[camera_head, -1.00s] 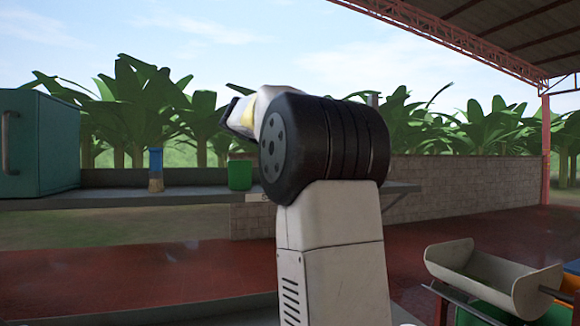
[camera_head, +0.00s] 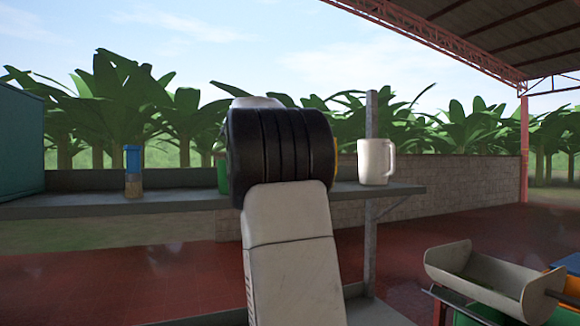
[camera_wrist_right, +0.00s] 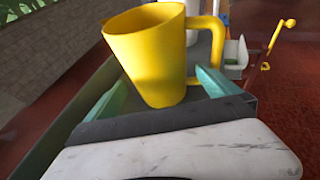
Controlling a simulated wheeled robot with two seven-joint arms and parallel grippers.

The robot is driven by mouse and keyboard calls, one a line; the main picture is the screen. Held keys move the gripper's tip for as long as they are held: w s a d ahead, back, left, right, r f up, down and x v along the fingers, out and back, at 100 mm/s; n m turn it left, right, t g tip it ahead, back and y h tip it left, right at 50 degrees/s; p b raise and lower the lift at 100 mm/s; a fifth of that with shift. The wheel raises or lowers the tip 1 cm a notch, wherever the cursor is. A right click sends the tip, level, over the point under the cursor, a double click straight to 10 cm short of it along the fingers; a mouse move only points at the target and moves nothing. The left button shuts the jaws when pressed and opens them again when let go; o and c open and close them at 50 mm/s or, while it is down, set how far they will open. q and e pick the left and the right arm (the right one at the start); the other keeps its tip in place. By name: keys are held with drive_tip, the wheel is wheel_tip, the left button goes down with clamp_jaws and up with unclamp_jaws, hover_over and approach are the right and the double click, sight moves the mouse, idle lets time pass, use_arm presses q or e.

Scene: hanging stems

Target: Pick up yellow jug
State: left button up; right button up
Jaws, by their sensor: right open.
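The yellow jug (camera_wrist_right: 150,60) stands upright in the right wrist view, with its handle on the right. My right gripper (camera_wrist_right: 162,92) is open, with one teal finger on each side of the jug's lower part. The jug is between the fingers; I cannot tell whether either finger touches it. In the head view my own arm hides nearly all of the jug, and only a thin yellow sliver (camera_head: 336,150) shows at the arm's right edge. The right gripper is hidden there too. My left gripper is in neither view.
A white jug (camera_head: 376,161) stands on the grey shelf (camera_head: 413,189), right of my arm. A blue-topped container (camera_head: 133,172) and a partly hidden green cup (camera_head: 223,175) stand to the left, near a teal cabinet (camera_head: 20,140). A metal trough (camera_head: 480,275) is at lower right.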

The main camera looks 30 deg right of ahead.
drive_tip(key=shift+x, duration=2.7)
drive_tip(key=shift+w, duration=0.15)
drive_tip(key=c, duration=1.3)
drive_tip(key=shift+o, duration=0.2)
drive_tip(key=shift+r, duration=0.1)
